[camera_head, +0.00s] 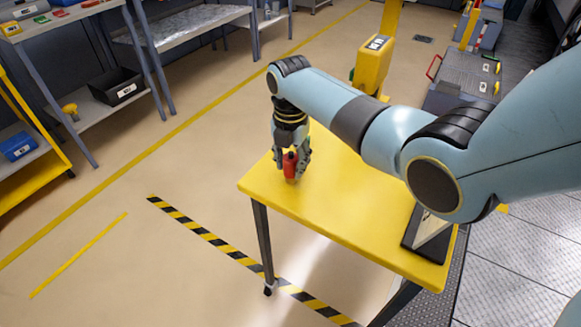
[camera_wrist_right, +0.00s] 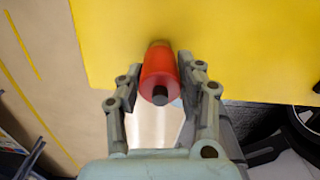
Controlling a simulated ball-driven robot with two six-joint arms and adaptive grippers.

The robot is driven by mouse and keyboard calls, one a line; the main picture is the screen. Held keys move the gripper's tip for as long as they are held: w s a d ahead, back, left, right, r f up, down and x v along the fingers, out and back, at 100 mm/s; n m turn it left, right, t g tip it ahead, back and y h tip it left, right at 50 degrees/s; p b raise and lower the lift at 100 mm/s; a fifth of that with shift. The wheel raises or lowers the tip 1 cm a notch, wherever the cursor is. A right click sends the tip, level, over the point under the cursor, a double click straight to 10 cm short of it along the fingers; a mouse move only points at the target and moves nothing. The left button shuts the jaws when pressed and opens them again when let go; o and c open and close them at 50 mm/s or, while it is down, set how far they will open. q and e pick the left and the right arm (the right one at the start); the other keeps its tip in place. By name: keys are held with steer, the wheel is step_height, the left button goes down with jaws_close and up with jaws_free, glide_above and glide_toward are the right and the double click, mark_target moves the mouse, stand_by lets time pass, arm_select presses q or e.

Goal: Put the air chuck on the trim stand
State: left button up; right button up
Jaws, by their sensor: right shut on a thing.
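The red air chuck (camera_head: 289,166), a small cylinder with a dark tip, is between the fingers of my right gripper (camera_head: 292,158). In the right wrist view the air chuck (camera_wrist_right: 160,76) shows a brass-coloured far end, and the fingers of the right gripper (camera_wrist_right: 160,82) close on it from both sides. The yellow table-like stand (camera_head: 345,215), seemingly the trim stand, is below it. The air chuck is upright near the stand's far left edge; I cannot tell whether it touches the top. The left gripper is not in view.
The middle of the top is clear. A yellow post box (camera_head: 372,66) and a grey toolbox (camera_head: 462,82) are behind. Shelves with a black bin (camera_head: 117,86) line the left.

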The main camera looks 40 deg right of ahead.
mark_target(291, 158)
steer(key=o, duration=1)
steer(key=shift+r, duration=0.5)
step_height(291, 158, up, 11)
steer(key=p, duration=0.1)
steer(key=shift+r, duration=0.15)
